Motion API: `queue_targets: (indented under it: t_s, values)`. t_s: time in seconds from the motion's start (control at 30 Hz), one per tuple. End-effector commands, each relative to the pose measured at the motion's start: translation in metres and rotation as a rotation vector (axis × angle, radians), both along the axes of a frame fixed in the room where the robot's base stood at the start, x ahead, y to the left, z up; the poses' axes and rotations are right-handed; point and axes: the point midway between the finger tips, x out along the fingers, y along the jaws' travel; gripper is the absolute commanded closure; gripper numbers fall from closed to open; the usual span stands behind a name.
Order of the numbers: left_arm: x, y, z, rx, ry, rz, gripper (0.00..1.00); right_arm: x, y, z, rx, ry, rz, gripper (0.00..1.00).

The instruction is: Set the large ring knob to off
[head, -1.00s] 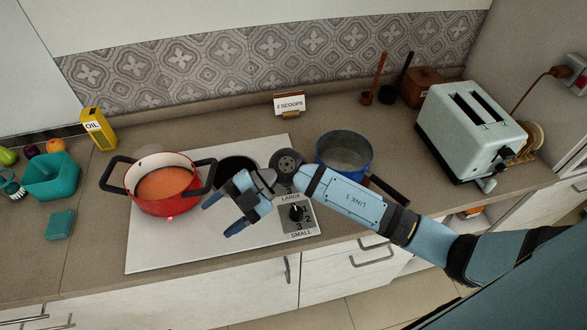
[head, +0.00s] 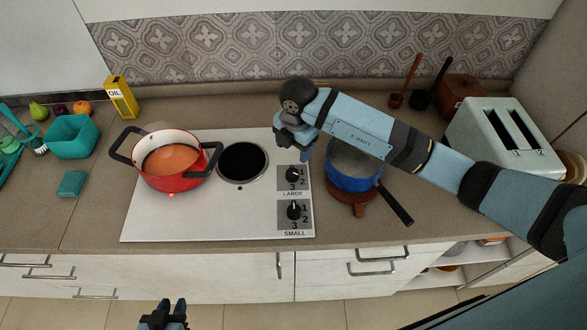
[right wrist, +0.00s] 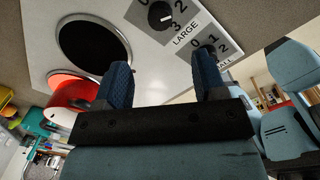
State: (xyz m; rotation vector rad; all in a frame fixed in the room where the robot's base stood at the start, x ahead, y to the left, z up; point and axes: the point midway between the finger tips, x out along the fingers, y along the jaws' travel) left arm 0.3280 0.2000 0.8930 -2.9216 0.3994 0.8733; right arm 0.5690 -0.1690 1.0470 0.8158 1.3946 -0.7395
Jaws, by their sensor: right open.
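The large ring knob (head: 292,174) is a black dial on a grey plate marked LARGE, on the right side of the white hob (head: 230,215). Its white mark appears to point toward 2. It also shows at the top of the right wrist view (right wrist: 160,14). My right gripper (right wrist: 163,75) is open and empty, with a clear gap between its blue fingers. In the head view it is above and behind the knob, apart from it, partly hidden by its wrist. My left gripper (head: 165,312) is low at the bottom edge, away from the hob; its finger gap is unclear.
The small ring knob (head: 294,211) sits just in front of the large one. A red pot (head: 172,185) of orange soup stands on the left ring; the black ring (head: 243,162) is bare. A blue pan (head: 354,180) on a brown trivet is close to the right, below my right arm.

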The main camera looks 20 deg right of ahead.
Motion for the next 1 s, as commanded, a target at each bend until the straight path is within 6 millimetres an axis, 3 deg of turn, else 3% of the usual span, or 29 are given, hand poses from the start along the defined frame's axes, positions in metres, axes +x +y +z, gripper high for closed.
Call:
queue_targets:
  t_s: [0.3, 0.5, 0.93, 0.97, 1.0]
  values:
    - [0.000, 0.002, 0.013, 0.003, -0.004, 0.004, 0.72, 0.003, 0.003, -0.068, 0.002, 0.004, 0.000, 0.36]
    - [-0.002, 0.002, 0.015, 0.003, 0.000, 0.006, 0.72, 0.004, 0.003, -0.097, 0.003, 0.002, 0.000, 0.36]
    - [-0.004, 0.002, 0.015, 0.002, 0.005, 0.008, 0.72, 0.005, 0.004, -0.109, 0.004, 0.000, 0.001, 0.36]
    - [-0.004, 0.002, 0.015, 0.002, 0.005, 0.008, 0.72, 0.005, 0.004, -0.109, 0.004, 0.000, 0.001, 0.38]
    - [-0.004, 0.002, 0.015, 0.002, 0.004, 0.008, 0.72, 0.005, 0.004, -0.109, 0.004, 0.000, 0.001, 0.47]
